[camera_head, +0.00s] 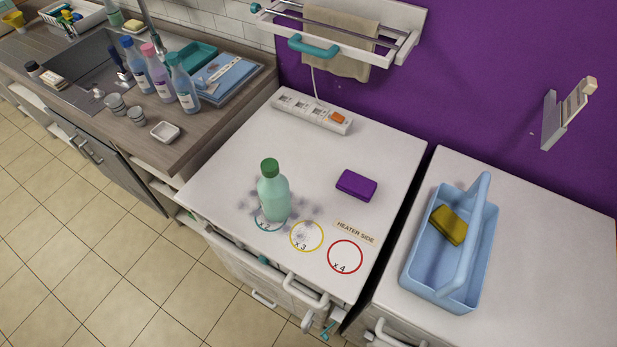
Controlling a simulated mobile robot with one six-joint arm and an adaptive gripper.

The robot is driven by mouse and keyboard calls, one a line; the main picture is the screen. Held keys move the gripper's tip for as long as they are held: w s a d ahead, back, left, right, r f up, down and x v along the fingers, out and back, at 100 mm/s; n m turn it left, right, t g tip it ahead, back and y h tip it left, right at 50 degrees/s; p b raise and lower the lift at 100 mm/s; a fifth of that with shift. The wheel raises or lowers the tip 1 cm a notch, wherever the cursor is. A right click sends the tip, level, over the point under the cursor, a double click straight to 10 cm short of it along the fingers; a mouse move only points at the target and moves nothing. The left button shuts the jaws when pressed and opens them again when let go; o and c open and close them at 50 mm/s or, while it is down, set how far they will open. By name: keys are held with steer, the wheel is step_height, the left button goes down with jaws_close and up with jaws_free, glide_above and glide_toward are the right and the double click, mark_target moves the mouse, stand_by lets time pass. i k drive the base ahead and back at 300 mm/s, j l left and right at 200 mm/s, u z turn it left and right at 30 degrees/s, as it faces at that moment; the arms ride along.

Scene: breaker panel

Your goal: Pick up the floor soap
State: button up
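A green translucent bottle with a dark green cap (273,192) stands upright on the white cabinet top (245,150), over a teal ring mark and dark smudges. Labels are too small to read, so I cannot tell which bottle is the floor soap. My gripper is not in view.
A purple block (356,185) lies right of the green bottle. A power strip (311,111) lies at the back. A blue caddy (413,268) with a yellow sponge (448,225) stands on the right cabinet. A towel rack (408,44) juts from the wall. Tiled floor (70,240) is clear at left.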

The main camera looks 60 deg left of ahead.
mark_target(274, 194)
steer(key=u, duration=2.5)
steer(key=i+j, duration=0.35)
steer(key=j, duration=0.3)
steer(key=i+j, duration=0.35)
steer(key=j, duration=0.3)
steer(key=j+z, duration=0.1)
steer(key=z, duration=0.3)
steer(key=i+j+z, duration=0.1)
steer(key=z, duration=0.25)
steer(key=j+z, duration=0.2)
steer(key=z, duration=0.2)
steer(key=j+z, duration=0.15)
steer(key=z, duration=0.2)
steer(key=i, duration=0.05)
